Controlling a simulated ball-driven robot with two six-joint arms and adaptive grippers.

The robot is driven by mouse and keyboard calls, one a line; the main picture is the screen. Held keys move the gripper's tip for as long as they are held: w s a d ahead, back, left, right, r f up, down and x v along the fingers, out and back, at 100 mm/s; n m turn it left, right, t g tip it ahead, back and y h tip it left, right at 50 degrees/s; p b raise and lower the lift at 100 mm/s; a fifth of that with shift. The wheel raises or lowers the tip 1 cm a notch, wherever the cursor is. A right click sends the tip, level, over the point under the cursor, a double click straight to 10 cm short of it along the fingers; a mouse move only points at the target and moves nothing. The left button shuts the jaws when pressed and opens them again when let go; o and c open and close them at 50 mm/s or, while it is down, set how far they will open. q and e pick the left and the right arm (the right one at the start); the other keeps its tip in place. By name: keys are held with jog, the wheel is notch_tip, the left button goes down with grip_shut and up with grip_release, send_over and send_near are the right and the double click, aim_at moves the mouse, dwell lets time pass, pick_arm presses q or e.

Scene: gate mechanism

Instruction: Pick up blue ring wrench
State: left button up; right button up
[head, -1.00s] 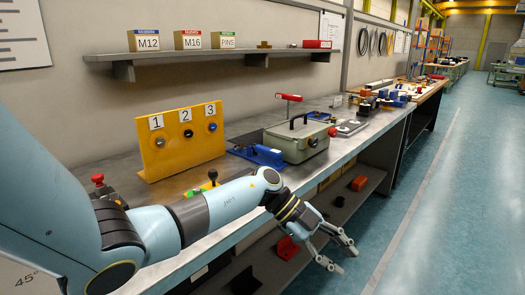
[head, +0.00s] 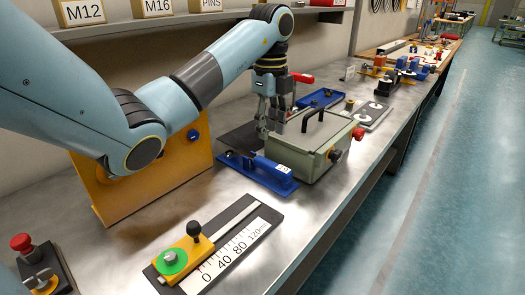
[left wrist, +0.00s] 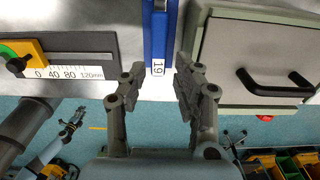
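The blue piece labelled 19 (head: 258,172), which I take for the blue ring wrench or its holder, lies on the metal bench beside the green-grey box. In the left wrist view the blue bar (left wrist: 158,35) runs up between my finger tips, its "19" label toward me. In the left wrist view the left gripper (left wrist: 155,82) is open, with a finger on either side of the bar and nothing held. A small gripper, likely my right (left wrist: 73,120), shows at lower left there; its finger state is unclear.
The green-grey box (head: 322,150) with a black handle stands close on the right. A yellow slider on a scale plate (head: 235,245) lies in front. A yellow panel (head: 150,180) stands at left, partly behind my arm. A blue tray (head: 320,98) is behind.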

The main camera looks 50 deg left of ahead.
pick_arm(q)
jog(key=b, duration=0.5)
send_over(272, 163)
jog(key=f, duration=0.4)
jog(key=shift+s+a+f, duration=0.2)
jog(key=shift+a+f, duration=0.05)
jog(key=shift+f, duration=0.45)
jog(key=shift+f+b, duration=0.25)
jog(key=shift+b, duration=0.1)
jog(key=f+b, duration=0.2)
jog(key=f, duration=0.1)
jog(key=shift+w+d+f, duration=0.1)
jog(key=shift+d+f, duration=0.15)
jog(key=shift+d, duration=0.1)
jog(key=shift+f, duration=0.5)
jog(key=shift+c, duration=0.2)
pick_arm(e)
notch_tip(272, 163, down, 8)
jog(key=s, duration=0.2)
jog(key=shift+d+f, duration=0.15)
jog(key=shift+d, duration=0.2)
pick_arm(q)
grip_shut()
pick_arm(e)
jog(key=shift+s+d, duration=0.1)
jog(key=shift+d, duration=0.2)
